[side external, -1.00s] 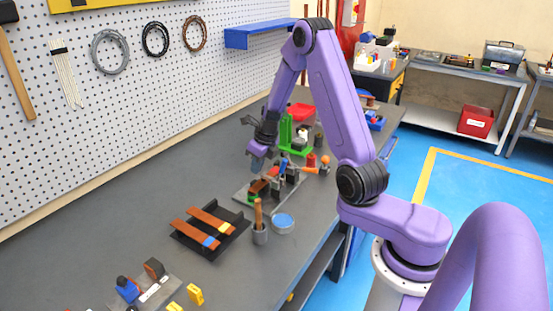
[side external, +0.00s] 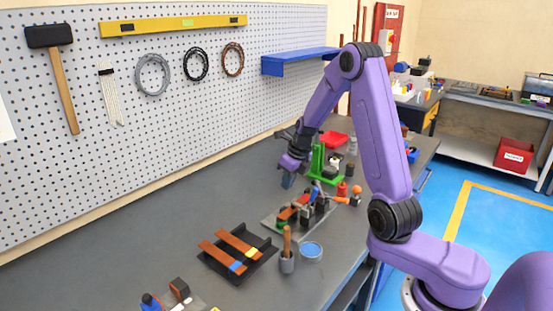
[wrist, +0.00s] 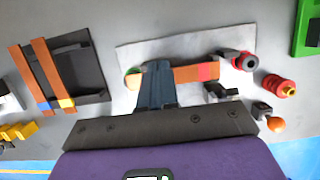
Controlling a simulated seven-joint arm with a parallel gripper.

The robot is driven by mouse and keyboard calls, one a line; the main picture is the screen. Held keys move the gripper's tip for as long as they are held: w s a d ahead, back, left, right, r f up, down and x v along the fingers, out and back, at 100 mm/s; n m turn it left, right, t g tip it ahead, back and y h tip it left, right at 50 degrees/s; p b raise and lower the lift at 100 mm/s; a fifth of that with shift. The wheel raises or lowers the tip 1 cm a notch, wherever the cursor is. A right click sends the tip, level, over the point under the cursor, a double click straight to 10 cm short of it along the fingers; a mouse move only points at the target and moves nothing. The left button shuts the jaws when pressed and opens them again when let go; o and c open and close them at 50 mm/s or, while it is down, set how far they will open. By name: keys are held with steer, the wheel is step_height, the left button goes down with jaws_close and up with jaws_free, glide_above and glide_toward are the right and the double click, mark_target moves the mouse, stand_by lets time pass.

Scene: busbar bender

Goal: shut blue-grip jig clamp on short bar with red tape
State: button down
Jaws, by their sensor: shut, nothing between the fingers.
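My gripper (side external: 288,181) is shut and empty, pointing down above the left part of the grey jig plate (side external: 270,222), apart from it. In the wrist view its blue fingers (wrist: 156,88) cover part of the jig plate (wrist: 135,60). The short copper bar with red tape (wrist: 190,74) lies on the plate; its taped end is to the right of the fingers. In the side view the bar (side external: 287,213) is partly hidden by dark clamp parts. A blue grip (side external: 317,187) stands up at the jig, right of my gripper; whether its clamp is open I cannot tell.
A black rack (side external: 255,266) with two copper bars, taped blue and yellow, stands in front. A cup with a wooden handle (side external: 287,262) and a blue-topped tin (side external: 311,251) are close to the jig. A green stand (side external: 318,160), red part (side external: 341,190) and orange ball (side external: 357,189) stand behind and right.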

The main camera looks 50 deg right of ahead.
steer(key=w+r, duration=0.6)
steer(key=r, duration=0.1)
steer(key=shift+w, duration=0.35)
steer(key=s+a+r+n+g+y, duration=0.1)
steer(key=s+a+n, duration=0.6)
steer(key=a+n, duration=0.45)
steer(key=s+a+r+n+g, duration=0.1)
steer(key=s+a+r+n, duration=0.1)
steer(key=s+a+n, duration=0.7)
steer(key=s+f+n+g, duration=0.1)
steer(key=s+n, duration=2.2)
steer(key=n, duration=0.5)
steer(key=shift+s+d+f+h, duration=0.15)
steer(key=shift+d+f+h, duration=0.05)
steer(key=shift+f+h, duration=0.1)
